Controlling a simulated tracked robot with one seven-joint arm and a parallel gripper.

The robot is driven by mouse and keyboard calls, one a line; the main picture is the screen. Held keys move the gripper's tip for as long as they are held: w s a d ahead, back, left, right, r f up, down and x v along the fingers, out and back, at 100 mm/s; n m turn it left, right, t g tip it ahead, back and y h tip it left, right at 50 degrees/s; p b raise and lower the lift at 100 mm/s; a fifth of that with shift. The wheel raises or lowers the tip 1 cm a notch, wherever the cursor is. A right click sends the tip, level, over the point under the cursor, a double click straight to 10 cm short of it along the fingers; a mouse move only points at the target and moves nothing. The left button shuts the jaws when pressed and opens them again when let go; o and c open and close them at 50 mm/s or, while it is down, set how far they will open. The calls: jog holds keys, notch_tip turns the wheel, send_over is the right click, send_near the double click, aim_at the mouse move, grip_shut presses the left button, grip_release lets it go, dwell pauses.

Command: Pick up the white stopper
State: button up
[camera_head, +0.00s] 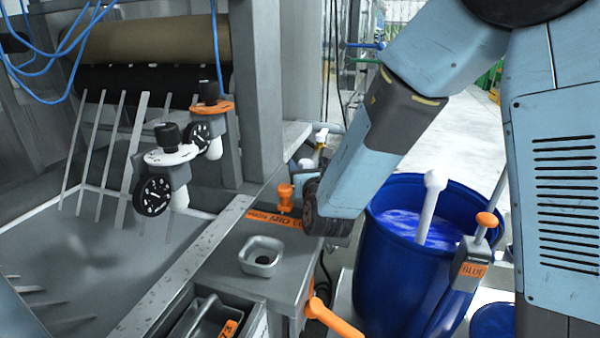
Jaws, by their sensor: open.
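A small white, knob-topped piece (322,135) stands behind the bench, just left of my forearm; it may be the white stopper, but it is too small to be sure. An orange stopper-like plug (285,196) stands on the grey bench top near the orange label. My arm comes down from the upper right, and its dark wrist joint ends beside this plug. My gripper's fingers are not visible, so their distance from the white piece cannot be told.
A square grey cup (261,256) sits on the bench top (235,235). A blue barrel (385,265) of blue liquid, with a white rod (430,207) in it, stands right. Two dial gauges (154,194) hang over the grey trough (90,255) at left. An orange handle (332,318) sticks out in front.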

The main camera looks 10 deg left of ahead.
aim_at(305, 159)
jog(key=x, duration=0.4)
jog(key=c, duration=1.1)
